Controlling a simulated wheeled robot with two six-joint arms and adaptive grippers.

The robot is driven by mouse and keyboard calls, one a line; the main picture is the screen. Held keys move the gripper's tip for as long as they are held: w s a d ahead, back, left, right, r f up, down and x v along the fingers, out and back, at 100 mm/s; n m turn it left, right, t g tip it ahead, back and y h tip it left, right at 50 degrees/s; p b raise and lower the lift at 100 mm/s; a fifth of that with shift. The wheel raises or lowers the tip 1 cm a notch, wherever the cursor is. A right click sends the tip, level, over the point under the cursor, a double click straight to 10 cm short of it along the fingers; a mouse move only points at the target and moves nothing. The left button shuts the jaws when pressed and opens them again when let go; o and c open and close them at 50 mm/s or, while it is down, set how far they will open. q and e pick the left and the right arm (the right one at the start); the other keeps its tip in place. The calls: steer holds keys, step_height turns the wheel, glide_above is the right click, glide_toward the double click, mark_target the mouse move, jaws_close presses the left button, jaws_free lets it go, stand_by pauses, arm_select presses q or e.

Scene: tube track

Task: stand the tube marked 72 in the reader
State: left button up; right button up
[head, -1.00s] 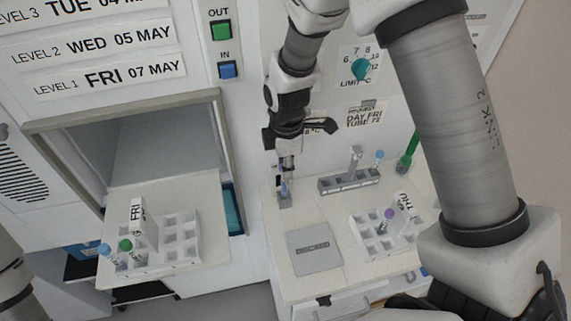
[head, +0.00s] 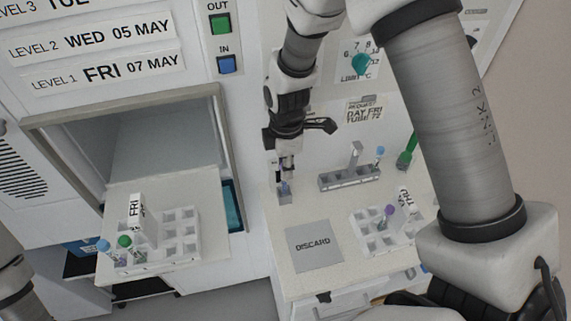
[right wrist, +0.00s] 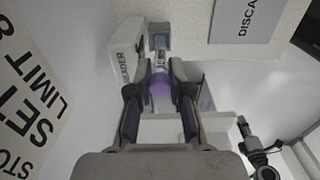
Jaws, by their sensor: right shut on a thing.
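My right gripper (head: 286,172) is shut on a tube with a purple cap (right wrist: 159,84). The tube (head: 285,188) is upright over a small grey block (head: 285,198) at the left of the counter; the block also shows in the right wrist view (right wrist: 158,29). The tube's lower end meets the block, but I cannot tell how deep it sits. A white box beside it bears letters ending in "DER" (right wrist: 124,62). The tube's number is not readable. My left gripper is out of view.
A grey DISCARD pad (head: 314,246) lies in front. A grey rack (head: 349,181) stands behind right, a THU tray (head: 375,240) at right. A FRI tray (head: 180,254) with blue- and green-capped tubes sits before the open cabinet. A wall note (head: 364,112) reads DAY FRI TUBE 72.

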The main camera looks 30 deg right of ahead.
steer(key=shift+f, duration=0.6)
steer(key=o, duration=0.9)
steer(key=shift+r, duration=0.15)
step_height(320, 180, up, 12)
stand_by(0.7)
